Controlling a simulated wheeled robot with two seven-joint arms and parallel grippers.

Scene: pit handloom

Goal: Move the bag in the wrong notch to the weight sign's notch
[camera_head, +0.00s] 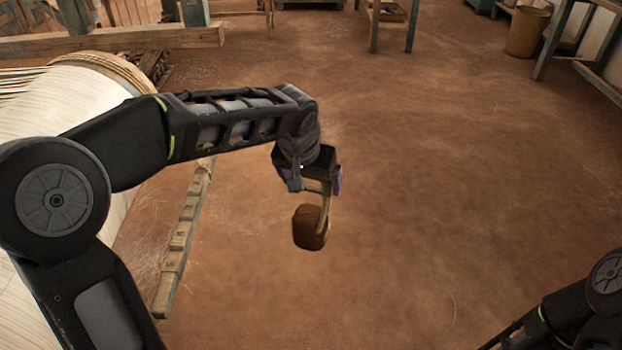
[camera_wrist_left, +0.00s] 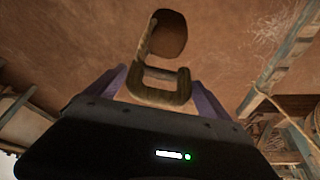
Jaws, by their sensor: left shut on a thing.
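A small brown bag (camera_head: 310,228) with a tan hook-like hanger hangs from my left gripper (camera_head: 318,186), above the bare floor. The left wrist view shows the bag (camera_wrist_left: 168,35) and its hanger held between the purple fingers of the left gripper (camera_wrist_left: 160,92). The left gripper is shut on the hanger. A wooden notched bar (camera_head: 182,238) with small marked blocks lies to the left of the bag, partly hidden behind my left arm. The marks are too small to read. The weight sign cannot be made out. My right arm shows at the lower right, its gripper out of frame.
The loom's large cloth roll (camera_head: 75,88) fills the left side behind my left arm. A wooden beam (camera_head: 110,40) runs along the upper left. A table (camera_head: 392,16) and a bin (camera_head: 527,32) stand at the back. The floor to the right is clear.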

